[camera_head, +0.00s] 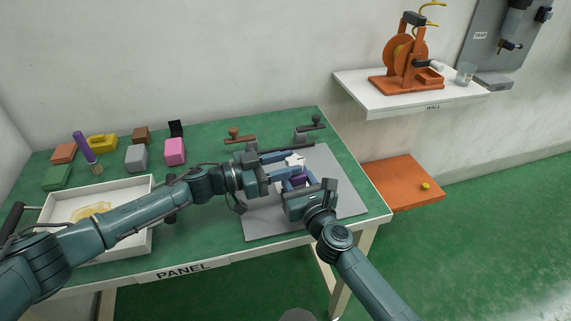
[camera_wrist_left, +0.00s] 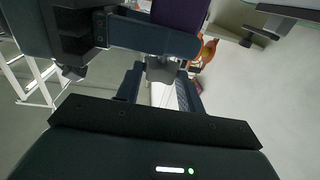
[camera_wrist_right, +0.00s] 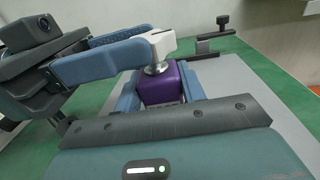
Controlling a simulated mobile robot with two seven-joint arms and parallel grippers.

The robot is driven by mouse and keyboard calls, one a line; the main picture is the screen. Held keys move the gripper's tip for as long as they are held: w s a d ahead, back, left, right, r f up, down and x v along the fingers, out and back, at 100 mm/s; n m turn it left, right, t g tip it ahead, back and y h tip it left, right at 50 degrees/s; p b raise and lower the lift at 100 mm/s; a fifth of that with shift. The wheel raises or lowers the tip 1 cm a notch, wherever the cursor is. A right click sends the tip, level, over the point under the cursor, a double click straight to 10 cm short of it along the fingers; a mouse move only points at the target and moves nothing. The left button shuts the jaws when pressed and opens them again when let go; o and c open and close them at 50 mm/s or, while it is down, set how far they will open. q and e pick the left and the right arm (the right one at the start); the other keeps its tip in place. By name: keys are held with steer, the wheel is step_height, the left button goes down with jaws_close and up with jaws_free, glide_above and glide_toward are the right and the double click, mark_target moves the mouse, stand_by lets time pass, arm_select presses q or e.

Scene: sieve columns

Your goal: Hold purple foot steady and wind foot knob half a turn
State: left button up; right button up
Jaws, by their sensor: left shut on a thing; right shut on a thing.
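The purple foot (camera_wrist_right: 170,84) stands over the grey mat, with a silver stem (camera_wrist_right: 156,66) on its top. It shows small in the head view (camera_head: 298,181) and at the top of the left wrist view (camera_wrist_left: 182,12). The pale foot knob (camera_wrist_right: 158,43) sits above the stem; it also shows in the head view (camera_head: 294,158). My left gripper (camera_head: 292,162) is shut on the knob, its fingers coming in from the side. My right gripper (camera_wrist_right: 165,88) is shut on the purple foot below, one finger on each side. The foot's lower part is hidden.
The grey mat (camera_head: 262,222) lies on the green table. A white tray (camera_head: 140,238) stands at the left, with several coloured blocks behind it. Two clamp-like handles (camera_head: 310,124) (camera_head: 238,136) stand at the back. A wall shelf (camera_head: 350,82) is at the right.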

arm_select(q)
steer(key=shift+g, duration=0.3)
steer(key=o, duration=1)
steer(key=shift+a, duration=0.1)
steer(key=v, duration=1.2)
steer(key=shift+f, duration=0.1)
arm_select(e)
steer(key=o, duration=1.2)
